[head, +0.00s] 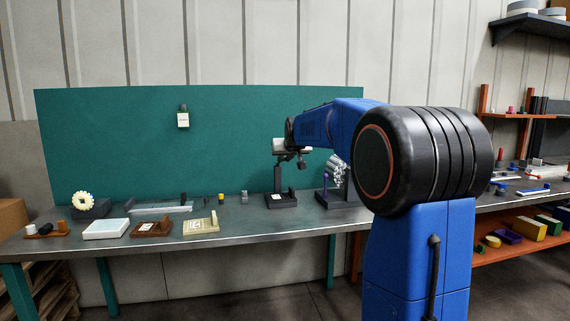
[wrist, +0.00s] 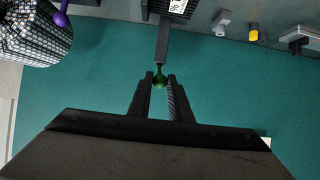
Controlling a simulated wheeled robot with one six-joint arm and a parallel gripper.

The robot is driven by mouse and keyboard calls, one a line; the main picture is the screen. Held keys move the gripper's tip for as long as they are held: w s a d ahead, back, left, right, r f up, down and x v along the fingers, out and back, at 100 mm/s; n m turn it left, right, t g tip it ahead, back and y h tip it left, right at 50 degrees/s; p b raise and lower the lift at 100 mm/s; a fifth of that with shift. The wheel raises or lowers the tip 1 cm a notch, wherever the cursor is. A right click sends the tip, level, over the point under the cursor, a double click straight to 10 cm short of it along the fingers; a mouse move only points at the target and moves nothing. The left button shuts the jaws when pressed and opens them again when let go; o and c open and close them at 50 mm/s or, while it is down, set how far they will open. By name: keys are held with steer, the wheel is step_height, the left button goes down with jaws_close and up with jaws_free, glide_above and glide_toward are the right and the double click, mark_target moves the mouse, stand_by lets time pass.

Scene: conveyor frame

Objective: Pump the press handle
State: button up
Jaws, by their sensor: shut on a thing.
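The press (head: 279,185) is a dark upright post on a flat base, standing on the bench before the green back panel. In the wrist view its dark handle bar (wrist: 162,42) runs down from the top and ends in a green knob (wrist: 160,82). My gripper (wrist: 161,77) has its two black fingers on either side of this knob, shut on it. In the head view my arm reaches over the bench to the top of the press, and the grip itself is too small to make out.
A mesh drum with a purple knob (wrist: 61,19) stands close beside the press. Small grey and yellow items (wrist: 253,32) lie on its other side. Trays and boxes (head: 105,229) fill the bench's left. A label plate (head: 183,119) hangs on the panel.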

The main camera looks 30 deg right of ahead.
steer(key=shift+w+r, duration=0.1)
steer(key=shift+r, duration=0.2)
steer(key=shift+s+a+f, duration=0.1)
steer(key=shift+s+f, duration=0.1)
steer(key=shift+f, duration=0.7)
steer(key=shift+s+f, duration=0.15)
steer(key=shift+f, duration=0.75)
steer(key=shift+s+a+f, duration=0.1)
steer(key=shift+s+f, duration=0.1)
steer(key=shift+f, duration=0.8)
